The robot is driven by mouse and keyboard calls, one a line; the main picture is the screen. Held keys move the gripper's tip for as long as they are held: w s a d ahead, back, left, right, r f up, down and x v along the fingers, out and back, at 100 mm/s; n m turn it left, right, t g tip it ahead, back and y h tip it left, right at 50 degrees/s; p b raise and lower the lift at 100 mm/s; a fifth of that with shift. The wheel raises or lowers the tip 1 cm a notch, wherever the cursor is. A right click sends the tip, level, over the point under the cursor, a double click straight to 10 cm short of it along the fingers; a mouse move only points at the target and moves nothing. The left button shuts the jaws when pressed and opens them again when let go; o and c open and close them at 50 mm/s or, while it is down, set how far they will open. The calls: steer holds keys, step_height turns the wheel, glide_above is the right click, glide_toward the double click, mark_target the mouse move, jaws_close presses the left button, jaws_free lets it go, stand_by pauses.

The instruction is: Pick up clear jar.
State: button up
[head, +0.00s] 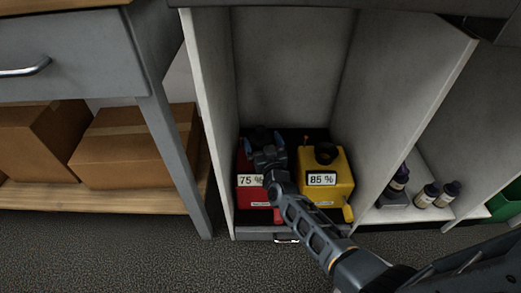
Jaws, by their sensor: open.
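No clear jar can be made out in the head view. My gripper (264,140) reaches into the open cabinet bay, over the red container (246,193) labelled "75 %". It is open, seen small and from behind, and hides part of the container's top. I see nothing held in it. A yellow container (340,171) labelled "85 %", with a dark round opening or cap on top, stands just to the right of my gripper. My forearm covers part of the space in front of both containers.
White panels (208,110) wall the bay on both sides. Several small dark bottles (425,195) stand in the bay to the right, with a green object (506,203) at the edge. Cardboard boxes (134,148) sit on a wooden shelf (90,197) at left, under a drawer (65,55).

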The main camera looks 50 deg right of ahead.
steer(key=shift+b+x, duration=0.45)
steer(key=shift+x, duration=1.3)
steer(key=shift+a+f, duration=0.1)
steer(key=c, duration=1.3)
steer(key=shift+w, duration=0.1)
steer(key=shift+c, duration=1.4)
